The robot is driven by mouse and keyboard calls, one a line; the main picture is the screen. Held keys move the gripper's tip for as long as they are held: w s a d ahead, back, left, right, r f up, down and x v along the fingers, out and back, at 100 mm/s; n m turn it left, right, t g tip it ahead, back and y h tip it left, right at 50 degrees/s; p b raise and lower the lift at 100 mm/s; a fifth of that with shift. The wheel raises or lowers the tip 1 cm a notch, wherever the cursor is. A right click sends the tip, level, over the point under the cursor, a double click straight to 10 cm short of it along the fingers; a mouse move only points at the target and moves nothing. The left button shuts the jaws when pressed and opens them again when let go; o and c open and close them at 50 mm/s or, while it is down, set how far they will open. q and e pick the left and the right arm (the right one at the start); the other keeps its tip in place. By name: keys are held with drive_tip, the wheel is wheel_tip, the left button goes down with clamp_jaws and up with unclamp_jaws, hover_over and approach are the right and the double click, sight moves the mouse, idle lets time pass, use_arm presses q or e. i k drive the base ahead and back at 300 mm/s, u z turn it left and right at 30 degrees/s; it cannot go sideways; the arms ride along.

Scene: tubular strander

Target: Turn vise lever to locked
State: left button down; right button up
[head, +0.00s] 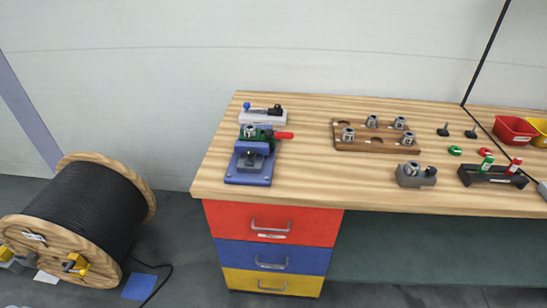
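The vise (249,161) stands near the left end of the wooden bench, with a blue body and a green part toward its back. Its red lever (284,135) sticks out to the right, roughly level. A grey metal round piece sits at the top of the vise by the green part. I cannot tell from the lever's pose whether it is locked. Neither of my grippers shows in the head view, and nothing touches the lever.
A pale fixture with a blue knob (247,106) stands just behind the vise. A wooden rack (375,146) with metal pieces, a grey block (415,180), and a dark stand (485,178) are to the right. Drawers (272,222) sit below. A cable spool (85,210) lies left on the floor.

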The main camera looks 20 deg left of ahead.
sight(279, 134)
drive_tip(key=k, duration=0.8)
drive_tip(key=z, duration=0.7)
drive_tip(key=i, duration=1.4)
drive_tip(key=u, duration=0.55)
